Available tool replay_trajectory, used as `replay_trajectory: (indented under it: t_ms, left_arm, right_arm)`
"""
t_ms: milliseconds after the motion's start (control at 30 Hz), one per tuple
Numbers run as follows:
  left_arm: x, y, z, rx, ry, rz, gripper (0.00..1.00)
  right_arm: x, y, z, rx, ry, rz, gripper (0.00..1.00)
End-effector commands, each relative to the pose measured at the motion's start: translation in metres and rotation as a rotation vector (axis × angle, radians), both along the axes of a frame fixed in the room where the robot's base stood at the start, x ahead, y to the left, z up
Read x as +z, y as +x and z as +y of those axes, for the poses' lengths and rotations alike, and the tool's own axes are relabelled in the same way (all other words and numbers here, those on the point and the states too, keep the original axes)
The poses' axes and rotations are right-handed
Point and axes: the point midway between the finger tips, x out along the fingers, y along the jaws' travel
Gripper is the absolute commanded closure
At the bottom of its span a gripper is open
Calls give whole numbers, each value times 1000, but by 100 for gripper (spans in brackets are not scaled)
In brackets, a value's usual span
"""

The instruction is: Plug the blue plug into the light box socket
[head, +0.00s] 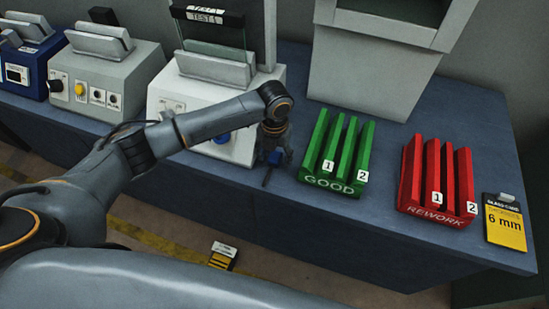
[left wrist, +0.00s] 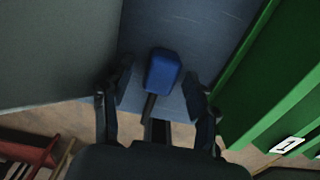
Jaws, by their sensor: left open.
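The blue plug (left wrist: 163,70) is a small blue block with a dark stem or cable. It lies on the blue-grey table top near the front edge, and shows in the head view (head: 274,158) just under my left gripper (head: 272,143). In the left wrist view the open left gripper (left wrist: 158,88) has one finger on each side of the plug, with gaps between. The white light box (head: 170,103), marked TEST 1, stands left of the gripper. A round blue part, perhaps its socket (head: 222,138), shows on its front, partly hidden by my arm. My right gripper is out of view.
A green GOOD rack (head: 331,184) stands close right of the gripper. A red REWORK rack (head: 437,213) and a yellow 6 mm card (head: 505,229) are farther right. A grey machine (head: 372,75) stands behind. Grey (head: 104,82) and blue (head: 30,56) boxes stand left.

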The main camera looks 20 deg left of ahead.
Motion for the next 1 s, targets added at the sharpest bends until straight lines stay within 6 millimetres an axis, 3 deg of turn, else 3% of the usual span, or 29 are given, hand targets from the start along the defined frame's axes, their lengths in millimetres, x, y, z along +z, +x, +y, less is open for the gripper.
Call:
replay_trajectory:
  t_ms: [267,533,1000]
  left_arm:
    - [0,0,0,0,0,0,42]
    - [0,0,0,1,0,0,96]
    - [10,1,0,2,-2,-3,96]
  right_arm:
    - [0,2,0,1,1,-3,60]
    - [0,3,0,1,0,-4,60]
    - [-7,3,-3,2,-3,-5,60]
